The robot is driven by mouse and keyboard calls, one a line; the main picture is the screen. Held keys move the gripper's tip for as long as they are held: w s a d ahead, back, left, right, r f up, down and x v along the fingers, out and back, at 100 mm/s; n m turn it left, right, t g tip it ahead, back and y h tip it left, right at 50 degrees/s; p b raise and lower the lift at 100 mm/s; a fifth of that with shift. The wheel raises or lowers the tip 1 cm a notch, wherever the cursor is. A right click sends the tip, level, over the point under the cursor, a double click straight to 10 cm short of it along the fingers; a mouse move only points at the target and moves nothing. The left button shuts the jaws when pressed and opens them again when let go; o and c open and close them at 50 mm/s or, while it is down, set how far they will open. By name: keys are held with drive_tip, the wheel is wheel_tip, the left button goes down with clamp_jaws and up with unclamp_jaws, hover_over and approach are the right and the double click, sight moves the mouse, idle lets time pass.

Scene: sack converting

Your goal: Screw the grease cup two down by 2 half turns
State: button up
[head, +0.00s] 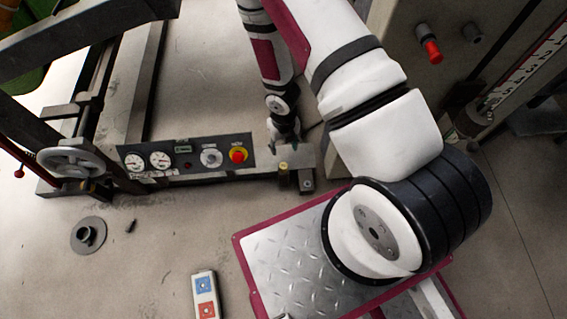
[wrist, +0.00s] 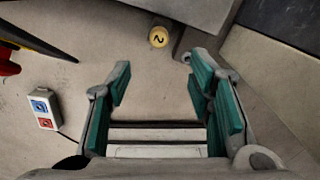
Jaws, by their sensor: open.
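Grease cup two is a small round brass-yellow cap marked "2" in the wrist view (wrist: 158,37), at the top centre beside a grey machine block. In the head view a small yellowish cup (head: 283,172) stands at the right end of the machine's low front beam; its number is too small to read there. My gripper (wrist: 161,76) is open, its green-padded fingers apart with nothing between them. The cup lies beyond the fingertips, not between them. In the head view my gripper (head: 284,138) is small and sits just above and behind the cup, partly dark.
A control panel (head: 186,157) with gauges and a red-yellow stop button stands left of the cup. A grey fitting (head: 307,184) is just right of it. A handwheel (head: 72,160) is farther left. A pendant (head: 206,296) with blue and red buttons lies on the open floor.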

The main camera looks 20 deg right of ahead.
sight(284, 166)
wheel_tip(284, 166, down, 14)
drive_tip(key=b, duration=0.6)
drive_tip(key=shift+s+f, duration=0.15)
clamp_jaws()
